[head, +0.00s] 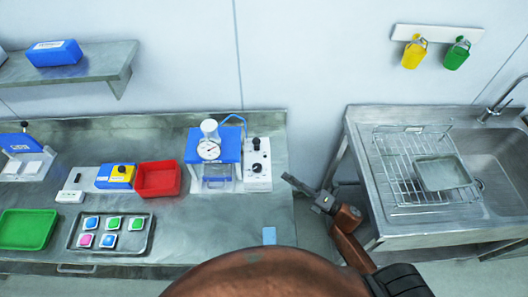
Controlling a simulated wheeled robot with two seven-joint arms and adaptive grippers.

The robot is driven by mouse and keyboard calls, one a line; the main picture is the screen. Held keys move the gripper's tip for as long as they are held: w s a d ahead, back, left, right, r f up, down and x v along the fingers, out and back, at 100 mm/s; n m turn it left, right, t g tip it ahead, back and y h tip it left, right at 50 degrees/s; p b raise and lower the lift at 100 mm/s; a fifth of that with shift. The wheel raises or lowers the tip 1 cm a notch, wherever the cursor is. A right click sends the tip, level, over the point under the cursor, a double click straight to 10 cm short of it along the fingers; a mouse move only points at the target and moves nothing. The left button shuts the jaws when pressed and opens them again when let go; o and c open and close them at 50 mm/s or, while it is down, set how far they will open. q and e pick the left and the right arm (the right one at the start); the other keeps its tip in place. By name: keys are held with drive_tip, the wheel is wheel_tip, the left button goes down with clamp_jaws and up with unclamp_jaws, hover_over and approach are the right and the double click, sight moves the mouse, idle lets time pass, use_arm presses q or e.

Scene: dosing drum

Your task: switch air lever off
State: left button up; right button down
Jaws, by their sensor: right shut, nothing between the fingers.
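A white control panel (257,180) with dark knobs and switches stands at the right end of the steel bench. An upper black control (256,143) and a lower black control (257,168) show on its face. I cannot tell which of them is the air lever or how it is set. A blue tube joins the panel to the blue dosing device (228,147), which carries a round gauge (208,150). My right gripper (287,178) is shut and empty, a little right of the panel and apart from it. My left gripper is out of view.
A red bin (158,179), a yellow-and-blue box (116,177) and a steel tray (76,247) of small coloured pieces are on the bench. A sink unit (361,141) with a wire rack stands right, across a gap. The bench front below the panel is mostly clear.

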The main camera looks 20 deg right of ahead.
sight(257, 143)
drive_tip(key=p+x, duration=0.1)
drive_tip(key=x, duration=0.8)
drive_tip(key=shift+w+r+p, duration=0.15)
drive_tip(key=shift+w+p, duration=0.05)
drive_tip(key=shift+p, duration=0.2)
drive_tip(key=w, duration=0.1)
drive_tip(key=w+r, duration=0.1)
drive_tip(key=w, duration=0.1)
drive_tip(key=shift+w+a+p, duration=0.1)
drive_tip(key=shift+a+p, duration=0.05)
drive_tip(key=shift+p, duration=0.2)
drive_tip(key=shift+w+r, duration=0.15)
drive_tip(key=shift+w, duration=0.35)
